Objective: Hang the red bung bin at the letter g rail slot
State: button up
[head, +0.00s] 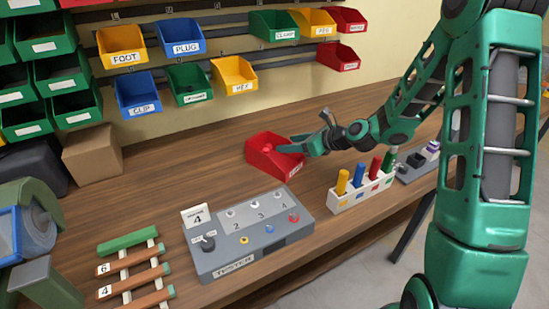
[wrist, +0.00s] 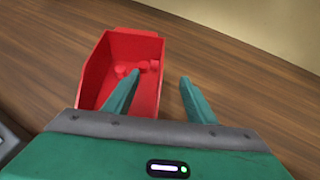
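A red bin (head: 263,160) sits on the wooden bench below the wall rails. Its white front label (head: 296,169) is too small to read here. In the wrist view, the red bin (wrist: 92,80) holds several small red pieces (wrist: 138,70). My gripper (head: 293,145) is at the bin's right side. In the wrist view, my gripper's fingers (wrist: 160,77) are apart, one over the bin's inside and one outside its right wall. I cannot tell whether they touch the wall. Wall rails (head: 225,22) carry labelled bins; no letter g is legible.
Yellow, blue, green and red bins, such as the FOOT bin (head: 122,47) and PLUG bin (head: 181,37), hang on the rails. A grey tester (head: 250,232) and a white peg holder (head: 360,192) stand in front. A cardboard box (head: 92,155) is at left.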

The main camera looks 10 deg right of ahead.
grip_shut()
jog(key=shift+r, duration=0.2)
jog(key=shift+r, duration=1.05)
jog(key=shift+d, duration=0.1)
jog(key=shift+s+d+r, duration=0.1)
jog(key=shift+s+d, duration=0.95)
jog(key=shift+s, duration=0.2)
jog(key=shift+s+d+r, duration=0.1)
jog(key=shift+s+d, duration=0.95)
jog(key=shift+s, duration=0.25)
jog(key=shift+s+d, duration=1.05)
jog(key=shift+s, duration=0.2)
